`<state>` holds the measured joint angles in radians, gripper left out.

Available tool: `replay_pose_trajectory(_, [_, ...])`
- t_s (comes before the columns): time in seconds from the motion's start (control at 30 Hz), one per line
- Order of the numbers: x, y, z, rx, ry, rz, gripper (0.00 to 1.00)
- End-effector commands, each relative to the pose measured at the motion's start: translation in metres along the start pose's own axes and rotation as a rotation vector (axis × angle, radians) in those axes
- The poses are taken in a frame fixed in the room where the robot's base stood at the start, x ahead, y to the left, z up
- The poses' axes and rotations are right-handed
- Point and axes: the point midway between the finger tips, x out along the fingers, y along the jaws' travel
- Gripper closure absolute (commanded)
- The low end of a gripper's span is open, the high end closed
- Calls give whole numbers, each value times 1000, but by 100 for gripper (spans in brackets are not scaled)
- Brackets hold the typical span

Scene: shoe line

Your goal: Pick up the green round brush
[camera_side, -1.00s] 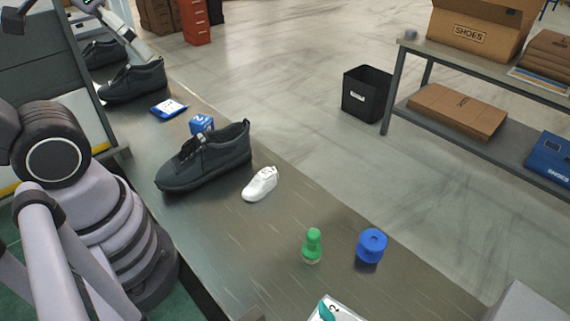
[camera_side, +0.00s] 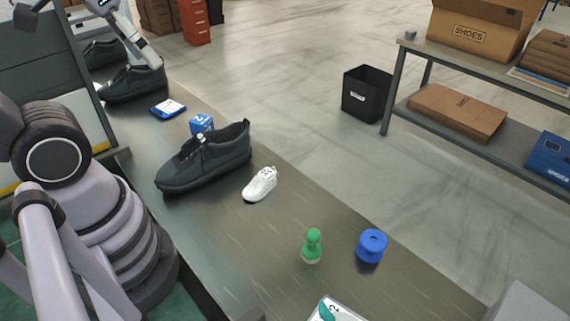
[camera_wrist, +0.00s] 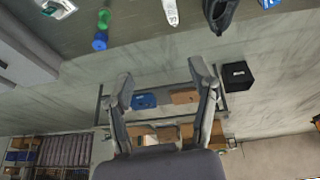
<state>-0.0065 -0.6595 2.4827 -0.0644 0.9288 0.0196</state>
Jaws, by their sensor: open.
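The green round brush (camera_side: 312,243) stands upright on the grey work surface (camera_side: 250,270) in the side view, with its knob up and a pale bristle end below. It also shows small at the top left of the wrist view (camera_wrist: 104,17). My gripper (camera_wrist: 163,85) shows in the wrist view with its two fingers spread wide and nothing between them. It is well apart from the brush and faces out over the floor towards the shelving.
A blue spool-like piece (camera_side: 371,246) stands just right of the brush. A white small shoe (camera_side: 260,184), a dark shoe (camera_side: 204,158) and a blue cube (camera_side: 201,124) lie farther up the surface. A black bin (camera_side: 366,93) stands on the floor.

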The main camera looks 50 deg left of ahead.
Motion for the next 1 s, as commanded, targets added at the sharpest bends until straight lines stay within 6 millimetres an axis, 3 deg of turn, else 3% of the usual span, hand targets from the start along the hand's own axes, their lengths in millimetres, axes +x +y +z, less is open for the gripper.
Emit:
replay_pose_trajectory(0.3, [71,53,-12,-222,-571,299,42])
replay_pose_trajectory(0.57, [136,95,-28,-512,-968,580,42])
replay_pose_trajectory(0.83, [228,122,-39,-920,-1243,855,42])
replay_pose_trajectory(1.0, [300,126,-29,-1231,-1322,994,42])
